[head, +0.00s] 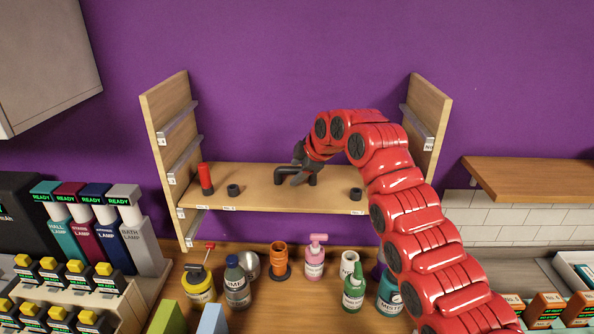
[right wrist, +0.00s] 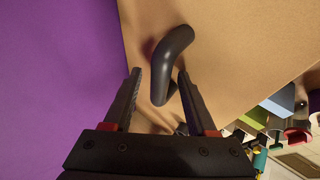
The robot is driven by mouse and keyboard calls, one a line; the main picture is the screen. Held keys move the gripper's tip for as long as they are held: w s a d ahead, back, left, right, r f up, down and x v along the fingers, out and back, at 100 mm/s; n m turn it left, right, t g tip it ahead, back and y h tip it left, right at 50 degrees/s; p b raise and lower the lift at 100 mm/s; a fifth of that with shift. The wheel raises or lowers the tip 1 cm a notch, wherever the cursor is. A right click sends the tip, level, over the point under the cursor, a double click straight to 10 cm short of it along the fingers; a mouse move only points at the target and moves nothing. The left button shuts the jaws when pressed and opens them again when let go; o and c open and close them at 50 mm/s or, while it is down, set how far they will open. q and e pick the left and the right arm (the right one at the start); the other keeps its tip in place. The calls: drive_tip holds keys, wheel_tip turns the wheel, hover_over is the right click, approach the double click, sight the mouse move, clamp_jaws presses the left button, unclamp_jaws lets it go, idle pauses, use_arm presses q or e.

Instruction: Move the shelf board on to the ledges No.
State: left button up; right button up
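The wooden shelf board (head: 270,200) spans level between two wooden uprights, seemingly on a low pair of ledges. Its right end is partly behind my right arm. A black bent handle (head: 312,178) stands on the board, and it also shows in the right wrist view (right wrist: 170,62). My left gripper is out of view.
A red cylinder (head: 205,180) and two short black rings (head: 233,190) (head: 356,194) stand on the board. Bottles, a yellow can (head: 199,286) and an orange pot (head: 279,258) stand on the counter below.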

drive_tip(key=shift+s+f, duration=0.1)
drive_tip(key=shift+s+d+b, duration=0.1)
drive_tip(key=shift+b, duration=0.2)
drive_tip(key=b+v, duration=0.1)
drive_tip(key=v, duration=0.4)
drive_tip(key=shift+r, duration=0.25)
drive_tip(key=v, duration=1.2)
